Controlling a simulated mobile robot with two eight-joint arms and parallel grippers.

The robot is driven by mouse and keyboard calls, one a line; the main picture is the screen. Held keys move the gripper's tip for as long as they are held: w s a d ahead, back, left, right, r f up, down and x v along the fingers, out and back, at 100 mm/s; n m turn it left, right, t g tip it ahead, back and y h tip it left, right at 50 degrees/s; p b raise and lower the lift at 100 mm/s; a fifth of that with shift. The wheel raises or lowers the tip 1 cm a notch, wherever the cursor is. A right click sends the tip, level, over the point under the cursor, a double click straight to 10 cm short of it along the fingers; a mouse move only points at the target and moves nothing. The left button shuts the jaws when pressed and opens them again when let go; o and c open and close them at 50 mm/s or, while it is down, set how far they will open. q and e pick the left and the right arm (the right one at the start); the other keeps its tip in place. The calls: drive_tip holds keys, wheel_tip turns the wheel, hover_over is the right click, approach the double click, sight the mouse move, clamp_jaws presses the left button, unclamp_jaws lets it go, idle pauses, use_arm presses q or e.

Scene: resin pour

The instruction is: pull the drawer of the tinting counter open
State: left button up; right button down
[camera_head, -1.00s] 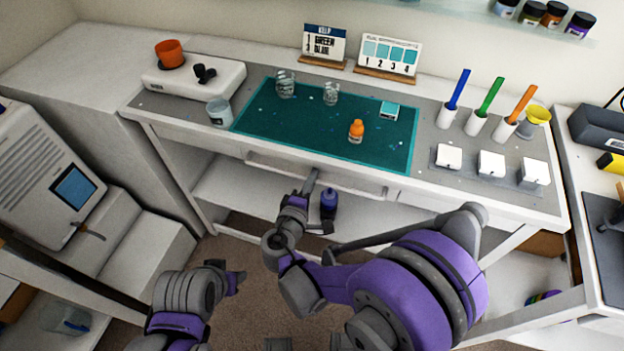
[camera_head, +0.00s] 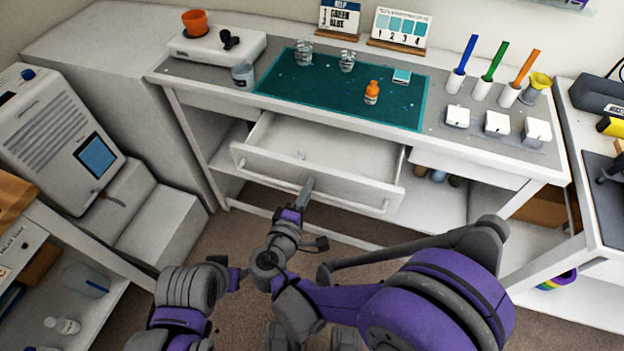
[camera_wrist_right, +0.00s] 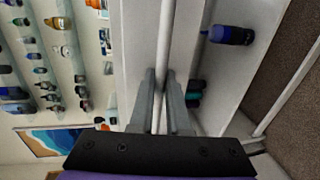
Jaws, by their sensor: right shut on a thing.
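The tinting counter (camera_head: 440,152) has its wide white drawer (camera_head: 340,141) pulled well out, and I can see into it. The bar handle (camera_head: 345,200) runs along the drawer's front. My right gripper (camera_head: 306,190) is at the handle's middle; in the right wrist view its two fingers (camera_wrist_right: 160,95) are shut around the handle bar (camera_wrist_right: 165,50). My left arm's end (camera_head: 232,281) shows low in the head view, left of the right arm, its fingers too unclear to read.
On the counter's green mat (camera_head: 300,97) stand glass jars, an orange bottle (camera_head: 372,92) and a small teal box (camera_head: 402,76). A white machine (camera_head: 65,130) stands on the left. Carpeted floor (camera_head: 225,235) is free in front of the drawer.

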use_arm(q)
drive_tip(key=shift+f, duration=0.15)
use_arm(e)
drive_tip(key=shift+f+v, duration=0.1)
drive_tip(key=shift+v, duration=0.5)
drive_tip(key=shift+f+v, duration=0.15)
drive_tip(key=shift+v, duration=0.5)
drive_tip(key=c, duration=1.2)
unclamp_jaws()
drive_tip(key=shift+o, duration=0.2)
drive_tip(key=shift+s, duration=0.1)
